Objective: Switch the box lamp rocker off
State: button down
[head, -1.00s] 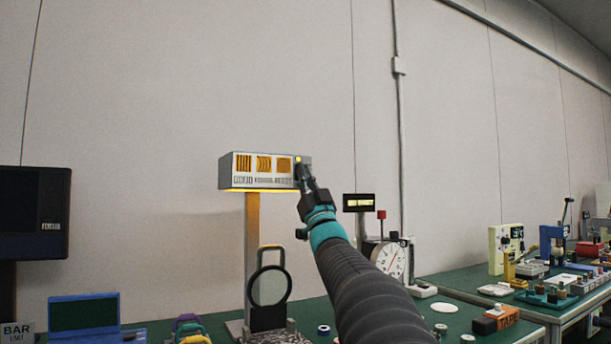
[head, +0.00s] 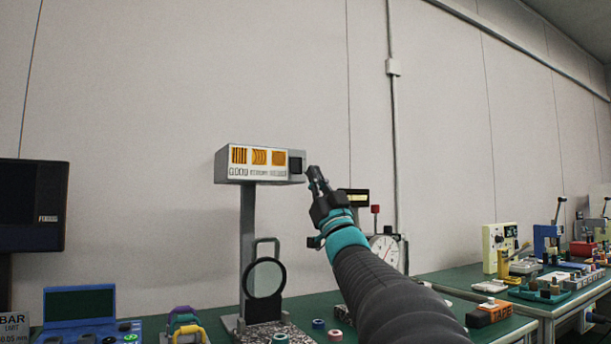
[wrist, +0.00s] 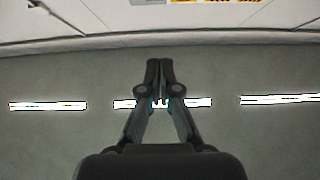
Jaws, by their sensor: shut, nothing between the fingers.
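The box lamp (head: 236,172) is a grey box on a post, with a white front panel of orange striped pictures. Its dark rocker (head: 296,165) sits at the right end of the front panel, and no glow shows on it or under the box. A strip of the lamp's panel (wrist: 215,2) shows at the top edge there; the rocker is not visible in that view.
Below the lamp stand a round magnifier (head: 264,279) and its post on the green bench. A dial gauge (head: 386,248) and a small display (head: 356,198) are behind my arm. A dark monitor (head: 32,205) is at the left. The wall above is clear.

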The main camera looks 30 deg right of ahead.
jog(key=shift+s+r+b+v, duration=0.15)
jog(key=shift+v, duration=0.85)
jog(key=shift+s+r+b+v, duration=0.1)
jog(key=shift+s+b+v, duration=0.1)
jog(key=shift+v, duration=0.8)
jog(key=shift+w, duration=0.1)
